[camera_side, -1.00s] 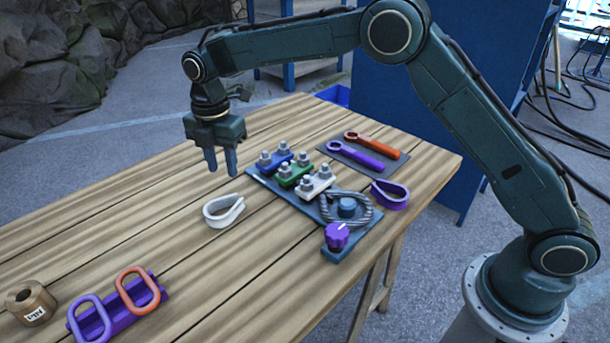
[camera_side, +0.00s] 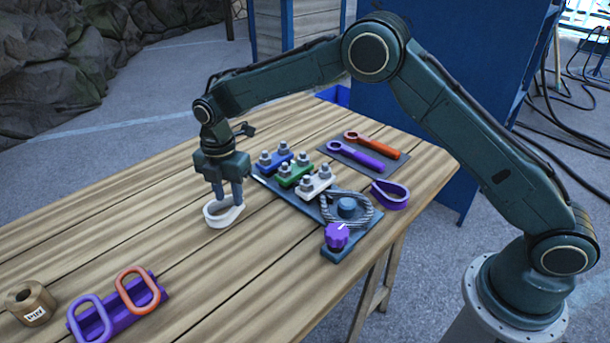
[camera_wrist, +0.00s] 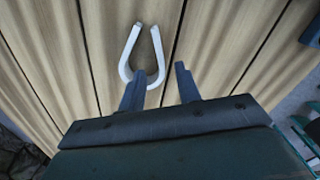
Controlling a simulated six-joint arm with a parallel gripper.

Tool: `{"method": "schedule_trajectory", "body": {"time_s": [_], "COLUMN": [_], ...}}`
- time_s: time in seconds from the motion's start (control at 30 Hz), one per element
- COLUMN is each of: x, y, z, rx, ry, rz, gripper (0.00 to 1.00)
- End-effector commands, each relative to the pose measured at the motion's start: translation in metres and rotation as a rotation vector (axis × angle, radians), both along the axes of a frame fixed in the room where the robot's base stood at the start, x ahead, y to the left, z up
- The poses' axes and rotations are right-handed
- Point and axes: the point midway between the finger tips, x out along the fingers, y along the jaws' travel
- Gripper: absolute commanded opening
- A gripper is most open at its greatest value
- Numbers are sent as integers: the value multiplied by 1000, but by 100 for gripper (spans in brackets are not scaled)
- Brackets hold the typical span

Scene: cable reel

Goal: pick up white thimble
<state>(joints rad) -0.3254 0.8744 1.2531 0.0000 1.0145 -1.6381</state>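The white thimble (camera_side: 211,218) lies flat on the wooden table, a teardrop-shaped loop. It also shows in the wrist view (camera_wrist: 128,62), with its rounded end toward my fingers. My gripper (camera_side: 229,200) points down at the thimble, and its fingers overlap the thimble's far part in the side view. In the wrist view my gripper (camera_wrist: 160,74) has a clear gap between its fingers. The left finger covers a bit of the thimble's rounded end, and the right finger stands off to its right. I cannot tell whether either finger touches it.
A dark plate (camera_side: 334,253) with blue, green and white clamps, a rope loop and a purple knob is right of my gripper. A purple thimble (camera_side: 391,203) lies further right.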

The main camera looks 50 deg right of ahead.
Motion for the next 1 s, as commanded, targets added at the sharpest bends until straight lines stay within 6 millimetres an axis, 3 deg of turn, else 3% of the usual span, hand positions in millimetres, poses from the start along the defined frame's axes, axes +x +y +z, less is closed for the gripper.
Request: {"method": "schedule_trajectory", "body": {"time_s": [0.4, 0.93, 1.0], "x": [-1, -1, -1], "y": [-2, -2, -2], "z": [-42, -43, -43], "rx": [1, 0, 0], "ry": [0, -1, -1], "rz": [0, 0, 0], "gripper": [33, 33, 22]}}
